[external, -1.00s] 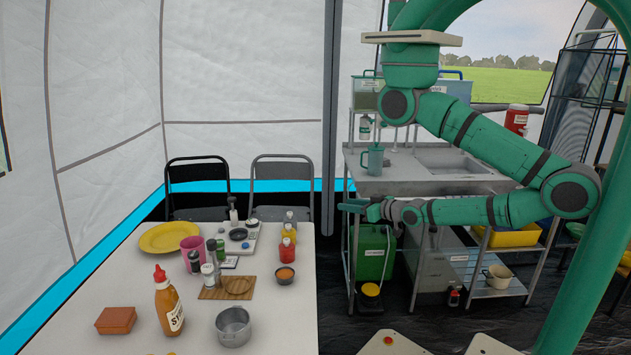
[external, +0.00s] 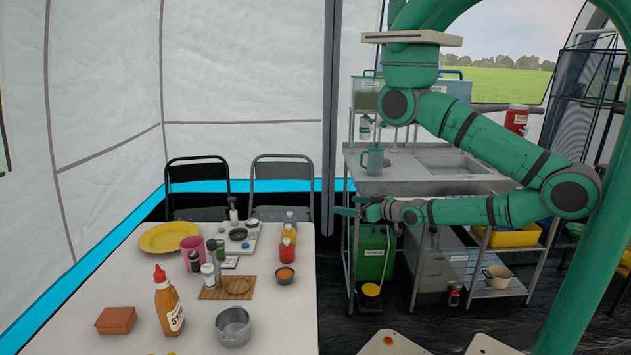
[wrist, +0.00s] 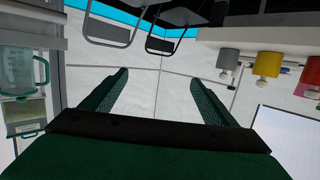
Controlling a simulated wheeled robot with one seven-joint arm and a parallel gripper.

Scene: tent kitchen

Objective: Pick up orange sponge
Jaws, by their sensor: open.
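An orange-brown rectangular block (external: 116,320), the likeliest orange sponge, lies at the near left of the white table (external: 90,290) in the external view. My gripper (external: 345,205) is past the table's right edge, far to the right of the block. Its two green fingers are spread and empty. In the wrist view my gripper (wrist: 157,78) also shows its fingers apart with nothing between them. The block cannot be made out in the wrist view.
A sauce bottle (external: 168,302) stands just right of the block, with a metal pot (external: 233,326) farther right. A yellow plate (external: 170,237), a pink cup (external: 192,252) and several bottles stand farther back. The table left of the plate is bare.

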